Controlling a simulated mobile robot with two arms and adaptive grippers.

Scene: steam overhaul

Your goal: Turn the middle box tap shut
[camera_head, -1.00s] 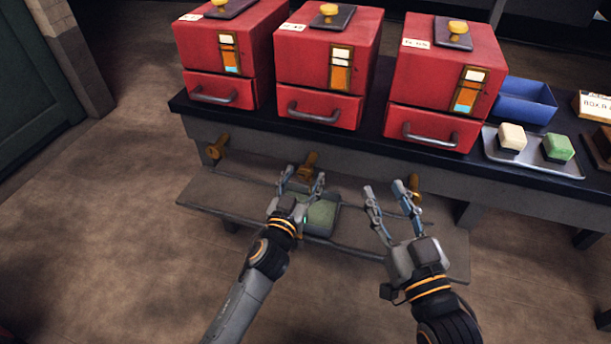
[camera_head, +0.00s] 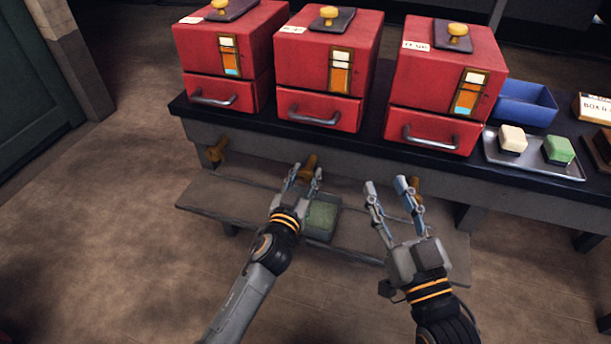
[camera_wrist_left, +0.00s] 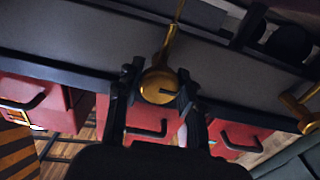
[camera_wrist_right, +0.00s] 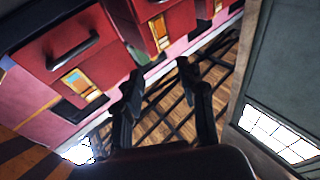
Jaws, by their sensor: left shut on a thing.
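The middle red box (camera_head: 318,45) stands on the bench between two like boxes. Its brass tap (camera_head: 309,164) sticks out from the bench front below it. My left gripper (camera_head: 304,178) is at this tap, its fingers either side; in the left wrist view the round brass tap end (camera_wrist_left: 160,87) sits between the fingertips (camera_wrist_left: 161,82). The fingers partly hide the tap in the head view. My right gripper (camera_head: 385,188) is open and empty, in front of the right tap (camera_head: 415,185), which it partly covers.
The left brass tap (camera_head: 217,149) is clear. A blue bin (camera_head: 526,101) and a metal tray (camera_head: 567,170) with two blocks stand at the right on the bench.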

